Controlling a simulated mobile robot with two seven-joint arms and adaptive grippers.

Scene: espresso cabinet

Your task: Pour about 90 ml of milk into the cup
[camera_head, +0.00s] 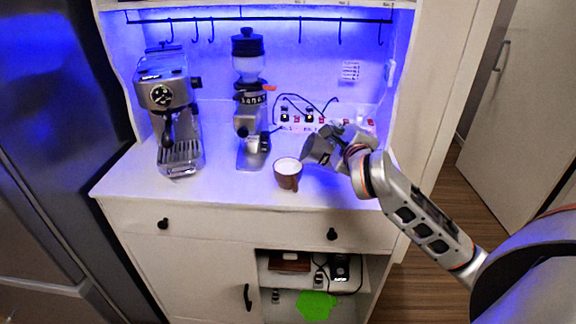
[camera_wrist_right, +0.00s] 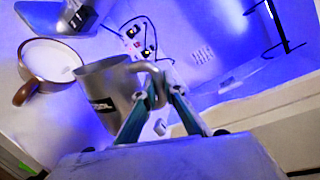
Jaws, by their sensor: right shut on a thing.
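A brown cup (camera_head: 288,177) stands on the white counter, with a pale, white-looking inside; it also shows in the wrist view (camera_wrist_right: 30,82) with its brown handle. I cannot tell whether the white is liquid or the cup's inner wall. A grey metal pitcher (camera_head: 317,150) is just right of the cup, tilted, its mouth end toward the cup. My right gripper (camera_head: 348,147) is shut on the pitcher's handle side. In the wrist view the pitcher (camera_wrist_right: 105,92) is between cup and fingers. No stream shows, and the pitcher's contents are hidden. My left gripper is out of view.
An espresso machine (camera_head: 168,110) stands at the left of the counter and a grinder (camera_head: 250,105) behind the cup. A power strip (camera_head: 310,117) with cables lies at the back. Hooks hang on a rail above. The counter's front left is clear.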

